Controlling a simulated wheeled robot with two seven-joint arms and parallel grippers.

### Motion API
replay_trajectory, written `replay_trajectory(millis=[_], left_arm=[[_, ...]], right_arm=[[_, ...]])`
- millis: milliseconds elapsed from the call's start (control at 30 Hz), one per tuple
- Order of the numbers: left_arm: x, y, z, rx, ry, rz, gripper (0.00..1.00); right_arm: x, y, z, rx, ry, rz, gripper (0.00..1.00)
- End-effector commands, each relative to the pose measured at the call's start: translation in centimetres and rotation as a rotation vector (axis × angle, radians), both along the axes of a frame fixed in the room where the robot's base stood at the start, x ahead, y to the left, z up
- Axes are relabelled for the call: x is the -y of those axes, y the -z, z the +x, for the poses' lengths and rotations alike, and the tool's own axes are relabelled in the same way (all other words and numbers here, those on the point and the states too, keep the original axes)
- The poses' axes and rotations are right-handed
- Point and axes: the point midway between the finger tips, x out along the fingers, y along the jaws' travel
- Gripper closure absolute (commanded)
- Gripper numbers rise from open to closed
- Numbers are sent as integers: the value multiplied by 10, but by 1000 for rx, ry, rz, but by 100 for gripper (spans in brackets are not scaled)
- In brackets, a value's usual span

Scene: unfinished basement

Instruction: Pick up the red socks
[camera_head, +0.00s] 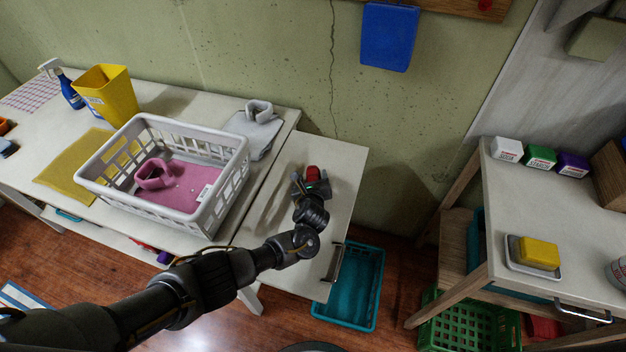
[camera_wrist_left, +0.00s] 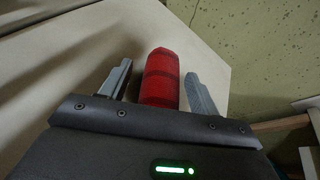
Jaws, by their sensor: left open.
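The red socks (camera_head: 313,173) are a small red roll on the white table, just beyond my left gripper (camera_head: 311,186). In the left wrist view the red socks (camera_wrist_left: 161,78) show darker bands and lie between the two grey fingers of my left gripper (camera_wrist_left: 160,85). The fingers are apart, with a visible gap on each side of the roll. The near end of the roll is hidden behind the gripper body. My right gripper is not in view.
A white basket (camera_head: 188,211) with pink cloth stands left of my arm, near grey folded cloth (camera_head: 252,130). A teal crate (camera_head: 352,290) is on the floor below the table's right side. A second table (camera_head: 570,225) stands at right. The wall is close behind.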

Motion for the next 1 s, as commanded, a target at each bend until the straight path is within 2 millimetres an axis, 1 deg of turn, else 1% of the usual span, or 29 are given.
replay_trajectory(millis=[200,233,400,467,500,700,833,933,1000], left_arm=[[0,0,1,0,0,-1,38],[0,0,1,0,0,-1,40],[0,0,1,0,0,0,62],[0,0,1,0,0,0,70],[0,0,1,0,0,-1,72],[0,0,1,0,0,0,72],[0,-5,1,0,0,-1,72],[0,-16,1,1,0,-2,72],[0,-29,1,2,0,-3,72]], right_arm=[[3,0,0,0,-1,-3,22],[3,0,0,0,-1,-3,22],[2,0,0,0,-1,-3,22],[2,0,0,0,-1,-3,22],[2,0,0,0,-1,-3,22],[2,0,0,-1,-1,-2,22],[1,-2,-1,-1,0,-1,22],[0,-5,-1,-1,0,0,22],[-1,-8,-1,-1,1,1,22]])
